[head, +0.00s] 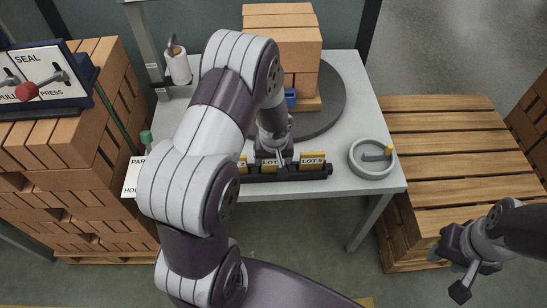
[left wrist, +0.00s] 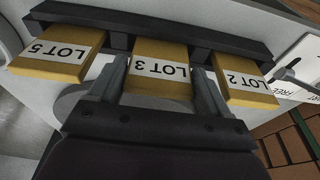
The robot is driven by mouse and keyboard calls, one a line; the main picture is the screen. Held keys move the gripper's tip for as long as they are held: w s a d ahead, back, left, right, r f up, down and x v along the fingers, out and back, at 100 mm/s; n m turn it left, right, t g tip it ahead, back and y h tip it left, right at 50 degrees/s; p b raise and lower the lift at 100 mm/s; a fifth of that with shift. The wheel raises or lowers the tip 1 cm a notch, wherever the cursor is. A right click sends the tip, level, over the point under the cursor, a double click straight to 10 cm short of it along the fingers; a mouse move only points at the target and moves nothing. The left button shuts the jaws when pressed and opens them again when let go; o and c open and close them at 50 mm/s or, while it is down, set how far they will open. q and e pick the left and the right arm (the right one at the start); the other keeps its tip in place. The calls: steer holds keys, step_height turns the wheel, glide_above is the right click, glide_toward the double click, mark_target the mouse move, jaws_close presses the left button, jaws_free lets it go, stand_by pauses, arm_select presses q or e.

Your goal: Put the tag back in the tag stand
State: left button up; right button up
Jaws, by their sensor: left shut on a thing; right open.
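The tag stand (head: 300,174) is a long dark bar at the front of the grey table; it also shows in the left wrist view (left wrist: 245,43). My left gripper (head: 272,158) is shut on the yellow LOT 3 tag (left wrist: 160,72), one finger at each side. That tag lines up with the stand's middle place, between the LOT 5 tag (left wrist: 62,55) and the LOT 2 tag (left wrist: 240,85). I cannot tell whether it is fully seated. My right gripper (head: 452,272) is open and empty, low at the right, beside the wooden pallet.
Bricks (head: 282,42) stand on a dark round turntable (head: 330,105) behind the stand. A grey ring-shaped dish (head: 372,160) lies right of it. Stacked bricks (head: 75,195) and a SEAL/PRESS panel (head: 40,75) are at left. A wooden pallet (head: 440,145) is at right.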

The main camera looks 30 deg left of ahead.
arm_select(q)
steer(key=shift+f, duration=0.15)
steer(key=o, duration=1.2)
steer(key=p+v, duration=0.2)
steer(key=v, duration=1)
steer(key=s+d+r+m, duration=0.1)
steer(key=s+d+m, duration=0.1)
steer(key=s, duration=0.1)
steer(key=s+d+r+m+h, duration=0.1)
steer(key=s+d+r+m, duration=0.1)
steer(key=s, duration=0.2)
steer(key=s+d+r+m, duration=0.1)
steer(key=s+d+m, duration=0.1)
steer(key=s, duration=0.2)
steer(key=shift+s+d+r+m+g, duration=0.1)
steer(key=shift+d+r+m+g, duration=0.2)
steer(key=shift+d+r+g, duration=0.1)
